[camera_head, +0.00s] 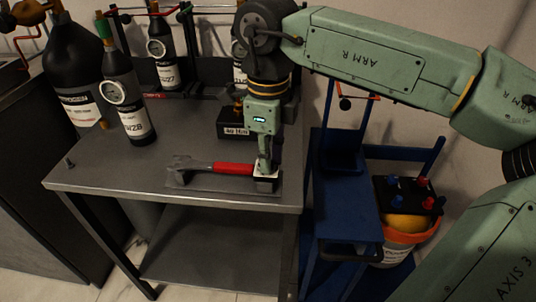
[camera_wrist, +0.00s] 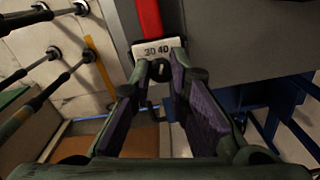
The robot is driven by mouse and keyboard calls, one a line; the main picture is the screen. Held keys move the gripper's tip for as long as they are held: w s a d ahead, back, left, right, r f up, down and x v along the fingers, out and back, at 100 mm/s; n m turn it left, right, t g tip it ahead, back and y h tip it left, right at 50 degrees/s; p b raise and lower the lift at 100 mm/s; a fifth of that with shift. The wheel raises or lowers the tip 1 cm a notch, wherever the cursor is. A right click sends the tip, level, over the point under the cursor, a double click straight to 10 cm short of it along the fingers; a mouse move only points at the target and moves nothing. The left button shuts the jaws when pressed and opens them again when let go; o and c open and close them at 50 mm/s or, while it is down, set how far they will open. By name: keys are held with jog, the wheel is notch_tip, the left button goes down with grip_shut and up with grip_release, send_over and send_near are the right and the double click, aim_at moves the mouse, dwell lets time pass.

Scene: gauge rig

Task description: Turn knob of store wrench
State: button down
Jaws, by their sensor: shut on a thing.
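A wrench with a red handle (camera_head: 233,168) and a grey head lies on a thin dark plate (camera_head: 205,186) near the front edge of the table. Its handle also shows in the wrist view (camera_wrist: 149,18), ending at a dark block with a white label (camera_wrist: 157,47). My gripper (camera_head: 266,166) points down at the right end of the handle. In the wrist view my gripper's fingers (camera_wrist: 160,68) close in at that labelled end and are shut on it. The exact contact is partly hidden by the fingers.
The grey table (camera_head: 120,175) is bare at its front left. A bottle with a gauge (camera_head: 127,105) and a large black bottle (camera_head: 75,65) stand at the left. A dark labelled box (camera_head: 232,122) stands behind my gripper. A blue stand (camera_head: 345,200) and an orange-rimmed bucket (camera_head: 405,236) are to the right.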

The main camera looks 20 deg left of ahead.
jog(key=c, duration=1.5)
grip_release()
notch_tip(320, 180, up, 12)
jog(key=shift+r, duration=0.1)
